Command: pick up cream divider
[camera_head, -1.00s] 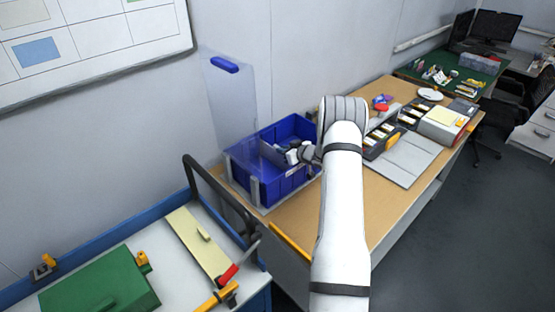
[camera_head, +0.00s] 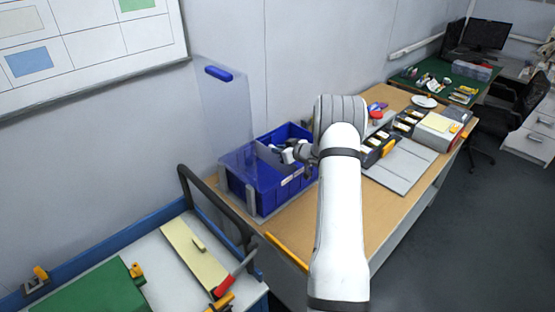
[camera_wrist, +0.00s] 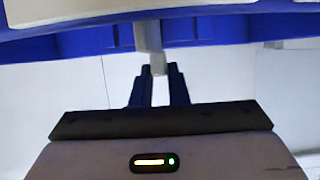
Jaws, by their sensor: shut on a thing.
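My gripper (camera_head: 283,153) is over the blue bin on the wooden bench, at the end of my white arm. In the wrist view its two dark fingers (camera_wrist: 158,80) are shut on a narrow pale grey tab (camera_wrist: 158,60). What the tab belongs to is mostly hidden, so I cannot tell whether it is the divider. A flat cream panel (camera_head: 193,255) with a small raised knob lies on the left bench, apart from my gripper.
A dark bent handle with a red grip (camera_head: 222,289) stands beside the cream panel. A green block (camera_head: 95,290) is at lower left. A grey board (camera_head: 400,163) lies right of my arm.

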